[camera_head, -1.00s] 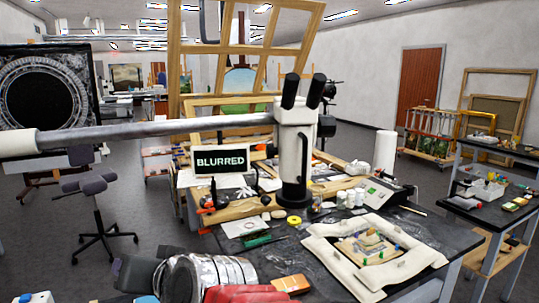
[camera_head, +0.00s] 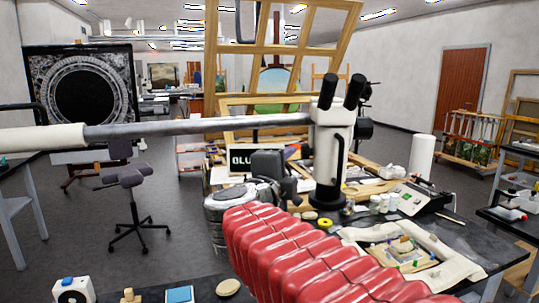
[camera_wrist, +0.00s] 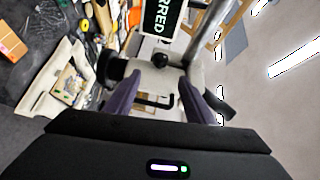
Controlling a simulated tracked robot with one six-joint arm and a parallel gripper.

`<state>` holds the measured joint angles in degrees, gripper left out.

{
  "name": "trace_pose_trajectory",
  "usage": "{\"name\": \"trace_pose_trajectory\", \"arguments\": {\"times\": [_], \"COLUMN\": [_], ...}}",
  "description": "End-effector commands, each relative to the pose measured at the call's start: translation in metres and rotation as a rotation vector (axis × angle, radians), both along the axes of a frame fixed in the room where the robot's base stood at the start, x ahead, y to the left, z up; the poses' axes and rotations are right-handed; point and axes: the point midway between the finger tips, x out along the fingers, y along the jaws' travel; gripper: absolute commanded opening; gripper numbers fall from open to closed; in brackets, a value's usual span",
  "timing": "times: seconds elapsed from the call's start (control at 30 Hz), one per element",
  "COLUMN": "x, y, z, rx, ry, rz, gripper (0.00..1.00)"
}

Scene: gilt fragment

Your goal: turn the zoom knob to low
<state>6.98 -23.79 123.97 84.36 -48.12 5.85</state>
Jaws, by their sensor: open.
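The white stereo microscope (camera_head: 332,145) stands on the table with black eyepieces on top. In the wrist view its body (camera_wrist: 178,78) lies between and beyond my fingers. A round black knob (camera_wrist: 160,60) sticks out from it, ahead of the fingertips. A thin black bent bar (camera_wrist: 155,101) shows between the fingers. I cannot read any zoom marking. My gripper (camera_wrist: 158,82) has two purple fingers, open and apart, with nothing clearly held. In the head view the gripper (camera_head: 272,164) is dark and sits left of the microscope; its fingertips are not clear there.
A sign (camera_head: 240,160), partly hidden by my gripper, reads "BLURRED" in the wrist view (camera_wrist: 163,14). The microscope's long metal boom (camera_head: 200,127) runs leftward above my gripper. A framed piece (camera_head: 405,247), jars (camera_head: 383,204) and a yellow ring (camera_head: 325,223) crowd the table.

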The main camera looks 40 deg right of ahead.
Motion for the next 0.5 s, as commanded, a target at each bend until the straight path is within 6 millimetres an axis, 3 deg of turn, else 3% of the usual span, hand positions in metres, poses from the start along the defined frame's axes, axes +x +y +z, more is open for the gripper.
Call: {"name": "trace_pose_trajectory", "arguments": {"times": [0.5], "x": [0.0039], "y": [-0.0073], "z": [-0.0006], "rx": [0.000], "ry": [0.001], "rz": [-0.004], "gripper": [0.49]}}
